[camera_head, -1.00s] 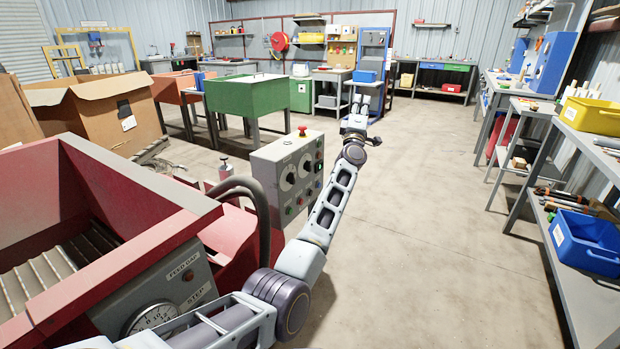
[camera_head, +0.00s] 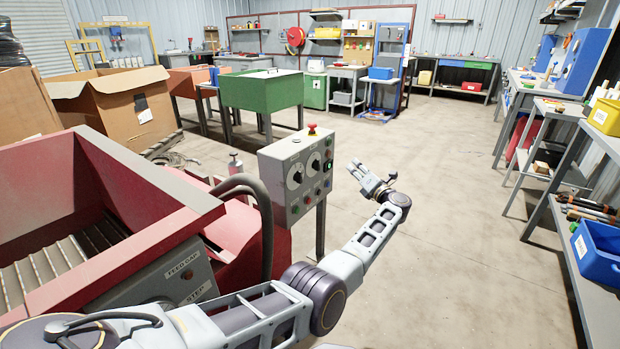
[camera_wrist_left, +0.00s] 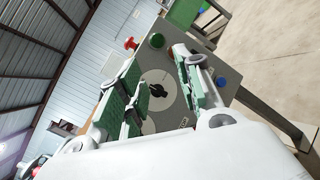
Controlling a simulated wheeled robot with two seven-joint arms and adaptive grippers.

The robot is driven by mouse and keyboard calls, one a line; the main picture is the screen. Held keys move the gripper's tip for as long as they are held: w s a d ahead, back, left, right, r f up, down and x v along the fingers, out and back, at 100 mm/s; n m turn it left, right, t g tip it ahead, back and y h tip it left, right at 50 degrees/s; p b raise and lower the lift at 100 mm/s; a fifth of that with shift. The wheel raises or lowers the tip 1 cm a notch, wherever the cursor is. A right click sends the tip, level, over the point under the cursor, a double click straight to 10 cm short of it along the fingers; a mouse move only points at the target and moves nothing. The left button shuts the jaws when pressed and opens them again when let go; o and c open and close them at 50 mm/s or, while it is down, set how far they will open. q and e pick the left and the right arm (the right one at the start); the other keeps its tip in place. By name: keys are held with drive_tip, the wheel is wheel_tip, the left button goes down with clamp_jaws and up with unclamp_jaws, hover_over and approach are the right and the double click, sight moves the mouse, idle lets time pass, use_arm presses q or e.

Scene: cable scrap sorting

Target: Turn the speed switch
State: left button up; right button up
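A grey control box (camera_head: 270,182) stands on a post beside the red machine. Its face carries two black rotary knobs on round dials, a near one (camera_head: 297,178) and a far one (camera_head: 314,166); their labels are too small to read. My left gripper (camera_head: 357,170) is right of the box, apart from it, with its fingers pointing toward it. In the left wrist view the fingers (camera_wrist_left: 158,65) are spread and empty. A black knob on a pale dial (camera_wrist_left: 157,90) shows beyond, between them. Which of the two knobs it is, I cannot tell. My right gripper is out of view.
A red emergency stop (camera_head: 312,128) tops the box, and coloured buttons line its face. The red machine hopper (camera_head: 150,190) and dark hoses (camera_head: 262,205) are to the left. The floor (camera_head: 450,230) right of my arm is clear up to the shelves.

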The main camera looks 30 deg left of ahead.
sight(299, 177)
use_arm(q)
drive_tip(key=s+a+f+n+g+y, duration=0.1)
drive_tip(key=s+a+n+g, duration=0.1)
drive_tip(key=s+n+g, duration=0.3)
drive_tip(key=s+a+f+n+g+y, duration=0.1)
drive_tip(key=s+f+n+g+y, duration=0.1)
drive_tip(key=s+n+g, duration=0.3)
drive_tip(key=s+n, duration=0.1)
drive_tip(key=n, duration=0.3)
drive_tip(key=shift+s+a+f, duration=0.15)
drive_tip(key=shift+s+a, duration=0.05)
drive_tip(key=shift+a, duration=0.15)
drive_tip(key=shift+a, duration=0.15)
drive_tip(key=w+a+b, duration=0.1)
drive_tip(key=a+b, duration=0.1)
drive_tip(key=a, duration=1.1)
drive_tip(key=shift+w+a, duration=0.15)
drive_tip(key=shift+a, duration=0.1)
clamp_jaws()
